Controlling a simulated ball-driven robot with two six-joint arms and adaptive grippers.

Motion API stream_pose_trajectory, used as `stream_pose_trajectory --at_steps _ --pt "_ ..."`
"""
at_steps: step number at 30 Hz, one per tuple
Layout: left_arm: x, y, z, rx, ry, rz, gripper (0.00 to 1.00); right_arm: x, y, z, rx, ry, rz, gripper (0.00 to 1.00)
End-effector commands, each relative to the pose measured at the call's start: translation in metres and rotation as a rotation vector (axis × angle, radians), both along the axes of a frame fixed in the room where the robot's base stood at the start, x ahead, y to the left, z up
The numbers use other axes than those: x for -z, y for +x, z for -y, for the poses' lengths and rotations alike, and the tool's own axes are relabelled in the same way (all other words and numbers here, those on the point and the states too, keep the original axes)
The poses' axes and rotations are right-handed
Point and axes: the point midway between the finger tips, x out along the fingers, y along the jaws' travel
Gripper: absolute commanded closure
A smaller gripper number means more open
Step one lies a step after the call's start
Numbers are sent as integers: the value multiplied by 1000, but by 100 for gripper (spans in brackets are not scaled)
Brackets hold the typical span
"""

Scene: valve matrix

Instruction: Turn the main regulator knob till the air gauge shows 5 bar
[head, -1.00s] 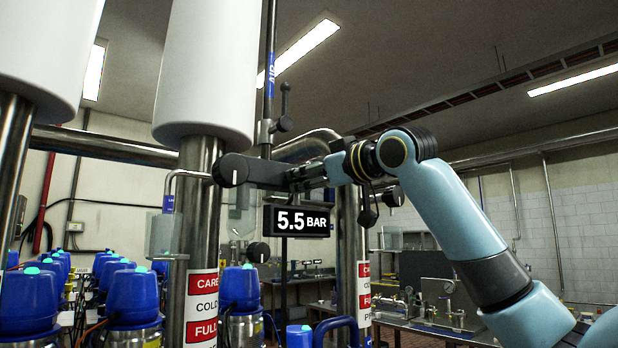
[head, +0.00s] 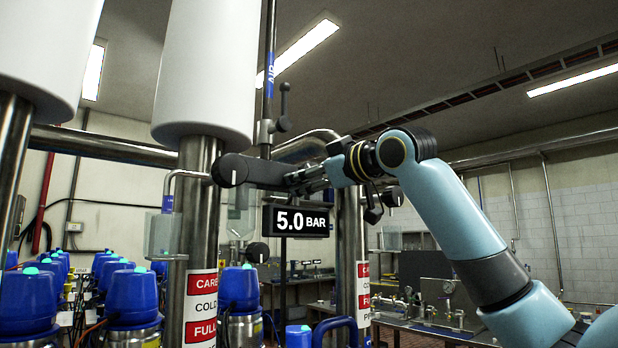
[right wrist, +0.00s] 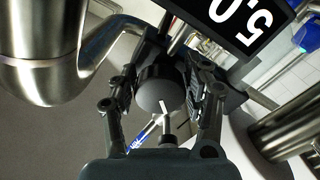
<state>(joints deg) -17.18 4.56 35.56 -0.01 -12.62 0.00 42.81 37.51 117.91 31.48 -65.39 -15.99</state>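The air gauge (head: 297,221) is a black display that reads 5.0 BAR in white. Part of it shows upside down at the top of the right wrist view (right wrist: 243,22). My right gripper (head: 300,180) reaches in from the right, just above the gauge. In the right wrist view, its two fingers sit on either side of the main regulator knob (right wrist: 160,88), a round black knob with a white mark, and appear to be shut on it. In the head view, the gripper hides the held knob. My left gripper is not in view.
A dark round knob with a white mark (head: 232,171) faces me left of the gripper, and another (head: 258,252) sits below. Steel pipes and a column with red and white labels (head: 201,306) stand close by. Several blue-capped valves (head: 133,292) fill the lower left.

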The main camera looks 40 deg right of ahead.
Motion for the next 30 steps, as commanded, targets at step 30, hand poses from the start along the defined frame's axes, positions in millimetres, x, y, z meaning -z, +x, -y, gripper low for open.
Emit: stream_pose_trajectory --at_steps 30 --pt "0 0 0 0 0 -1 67 0 -68 7 5 -5 0 32"
